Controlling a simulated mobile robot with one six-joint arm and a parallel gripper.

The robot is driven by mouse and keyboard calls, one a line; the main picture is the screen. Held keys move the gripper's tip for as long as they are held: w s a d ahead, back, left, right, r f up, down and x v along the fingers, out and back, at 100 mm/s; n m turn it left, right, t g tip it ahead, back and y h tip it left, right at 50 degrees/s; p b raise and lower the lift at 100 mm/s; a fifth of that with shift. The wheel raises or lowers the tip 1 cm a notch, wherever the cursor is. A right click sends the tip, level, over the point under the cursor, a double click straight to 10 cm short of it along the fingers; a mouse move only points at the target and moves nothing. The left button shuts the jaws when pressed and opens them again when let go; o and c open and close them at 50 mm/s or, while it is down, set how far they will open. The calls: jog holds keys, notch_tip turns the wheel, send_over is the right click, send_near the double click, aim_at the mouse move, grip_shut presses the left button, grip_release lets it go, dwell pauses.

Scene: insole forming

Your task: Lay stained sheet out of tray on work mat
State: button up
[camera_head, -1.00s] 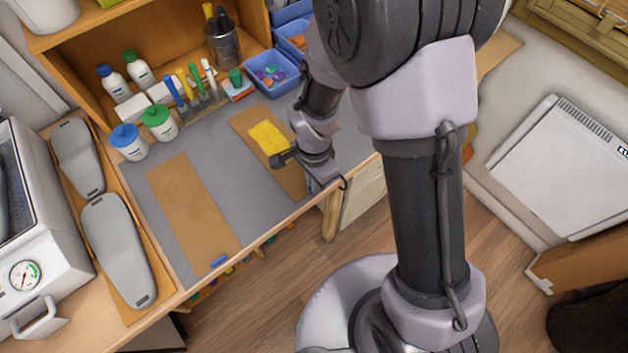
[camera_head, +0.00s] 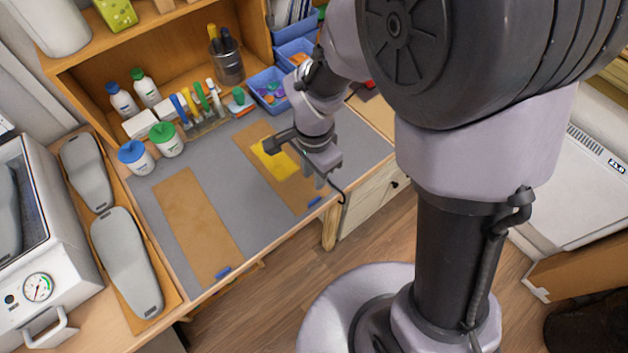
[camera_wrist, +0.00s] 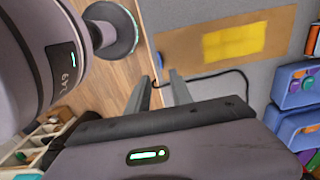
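A long brown sheet with a yellow patch (camera_head: 268,160) lies flat on the right part of the grey work mat (camera_head: 225,160). Its yellow patch also shows in the wrist view (camera_wrist: 233,43). I cannot tell whether the yellow is a stain or a separate piece. A plain brown sheet (camera_head: 195,225) lies on the mat's left part. My gripper (camera_head: 321,183) is above the patched sheet's near part, hiding some of it. In the wrist view my gripper (camera_wrist: 161,82) has its two fingers apart with nothing between them. I cannot tell which thing is the tray.
Blue bins (camera_head: 268,92) stand at the back right. Two lidded jars (camera_head: 167,140) and several pens stand behind the mat. Grey insole forms (camera_head: 126,258) lie on a wooden board at left, beside a white machine (camera_head: 40,270) with a gauge. The table's front edge is close to my gripper.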

jog(key=s+d+r+n+t, duration=0.2)
jog(key=s+r, duration=0.1)
jog(key=r, duration=0.3)
jog(key=s+d+r+n+t+y, duration=0.1)
jog(key=s+d+r+n+t, duration=0.1)
jog(key=s+r, duration=0.2)
jog(key=s+d+r+n+t+y, duration=0.1)
jog(key=s+r, duration=0.3)
jog(key=r, duration=0.6)
jog(key=shift+s+d+r+n+t, duration=0.2)
jog(key=shift+d+n+t, duration=0.2)
jog(key=shift+d+n, duration=0.5)
